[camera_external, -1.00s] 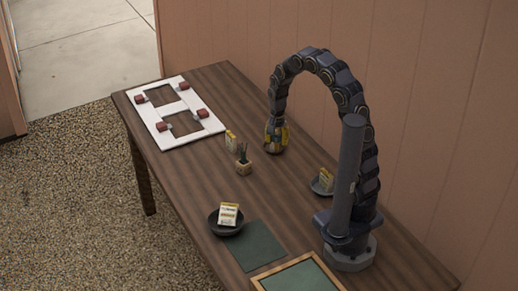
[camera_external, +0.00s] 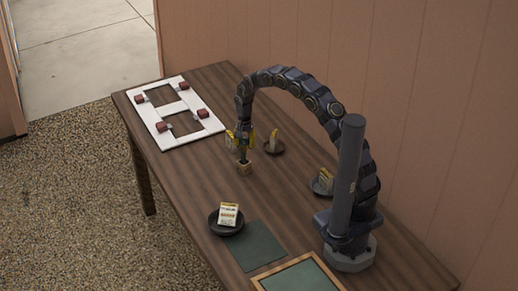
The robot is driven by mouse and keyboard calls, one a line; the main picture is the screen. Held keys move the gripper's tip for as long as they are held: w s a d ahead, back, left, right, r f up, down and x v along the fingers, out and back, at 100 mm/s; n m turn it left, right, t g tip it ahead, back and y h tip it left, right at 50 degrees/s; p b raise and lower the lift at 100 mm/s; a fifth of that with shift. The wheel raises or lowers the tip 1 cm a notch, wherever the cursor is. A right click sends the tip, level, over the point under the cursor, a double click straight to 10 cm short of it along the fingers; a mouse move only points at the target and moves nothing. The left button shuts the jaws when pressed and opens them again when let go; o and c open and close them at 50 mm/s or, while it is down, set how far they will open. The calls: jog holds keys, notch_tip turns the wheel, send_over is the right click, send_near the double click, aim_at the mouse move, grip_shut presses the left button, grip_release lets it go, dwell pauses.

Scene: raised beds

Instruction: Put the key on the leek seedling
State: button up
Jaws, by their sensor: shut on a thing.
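My gripper (camera_external: 243,147) points down just over a small tan pot (camera_external: 244,168), left of the dish in the middle of the table. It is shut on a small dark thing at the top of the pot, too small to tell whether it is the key. I cannot tell whether this thing is clear of the pot. I cannot make out a leek seedling for certain; dark thin tips showed above the pot earlier.
A yellow-and-white packet (camera_external: 274,138) stands on a dark dish (camera_external: 275,149). Other packets are on a front bowl (camera_external: 226,228) and a dish (camera_external: 320,187) near my base. A white frame with red blocks (camera_external: 187,136) lies far left. A green mat (camera_external: 253,246) lies in front.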

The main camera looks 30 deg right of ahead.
aim_at(243, 145)
jog(key=shift+w+f, duration=0.35)
jog(key=shift+f, duration=1.7)
jog(key=o, duration=1)
jog(key=shift+f, duration=0.15)
jog(key=shift+c, duration=0.2)
